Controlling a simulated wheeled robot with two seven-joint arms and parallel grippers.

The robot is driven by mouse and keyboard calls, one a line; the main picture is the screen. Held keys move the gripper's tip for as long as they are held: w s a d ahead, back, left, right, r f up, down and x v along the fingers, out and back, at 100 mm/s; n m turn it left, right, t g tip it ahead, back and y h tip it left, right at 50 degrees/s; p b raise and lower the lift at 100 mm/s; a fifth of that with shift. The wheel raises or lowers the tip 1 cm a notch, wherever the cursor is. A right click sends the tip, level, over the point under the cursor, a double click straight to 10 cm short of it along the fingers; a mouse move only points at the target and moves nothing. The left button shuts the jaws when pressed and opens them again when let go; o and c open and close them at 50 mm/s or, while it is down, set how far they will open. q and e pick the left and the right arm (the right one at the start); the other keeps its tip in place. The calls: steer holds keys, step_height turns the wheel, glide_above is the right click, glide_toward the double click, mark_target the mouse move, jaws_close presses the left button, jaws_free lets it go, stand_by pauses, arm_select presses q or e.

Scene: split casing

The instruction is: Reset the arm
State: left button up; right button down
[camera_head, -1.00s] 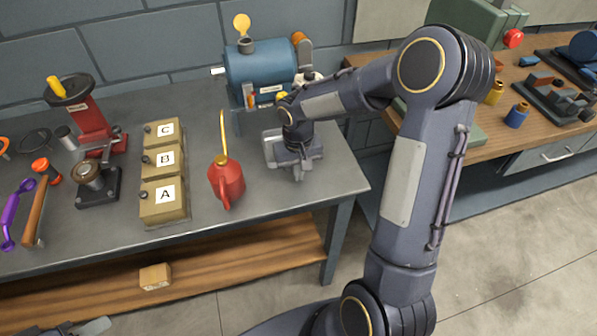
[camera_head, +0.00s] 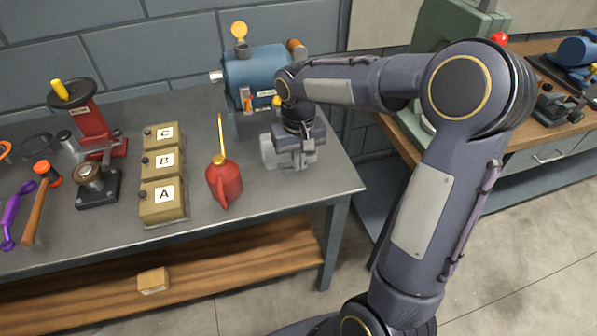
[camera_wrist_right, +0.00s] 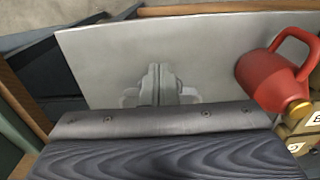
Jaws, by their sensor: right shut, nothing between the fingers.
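My right arm reaches in from the lower right in the head view. Its gripper (camera_head: 296,165) points down over the right end of the grey workbench (camera_head: 260,195), in front of the blue tank and to the right of the red oil can (camera_head: 225,181). In the right wrist view the two fingers (camera_wrist_right: 158,85) are together with nothing between them, against the plain grey bench top; the oil can (camera_wrist_right: 272,82) is at the right. I cannot tell the exact height of the fingertips over the bench. My left gripper is not in view.
Boxes labelled A (camera_head: 163,199), B and C stand left of the oil can. A blue tank (camera_head: 258,78) stands at the back. A red press (camera_head: 93,128), a hammer (camera_head: 37,208) and a purple tool (camera_head: 12,215) are at the left. A wooden-topped bench (camera_head: 540,130) is at the right.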

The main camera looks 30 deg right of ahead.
steer(key=shift+r, duration=0.7)
steer(key=s+a+r+t+y, duration=0.1)
steer(key=s+a+t+y, duration=0.1)
steer(key=s, duration=0.8)
steer(key=s+a+r+n+t+y, duration=0.1)
steer(key=s+a+r+t, duration=0.1)
steer(key=s, duration=0.8)
steer(key=a+t, duration=0.1)
steer(key=a, duration=0.1)
steer(key=shift+s+a+t+y, duration=0.3)
steer(key=shift+y, duration=0.1)
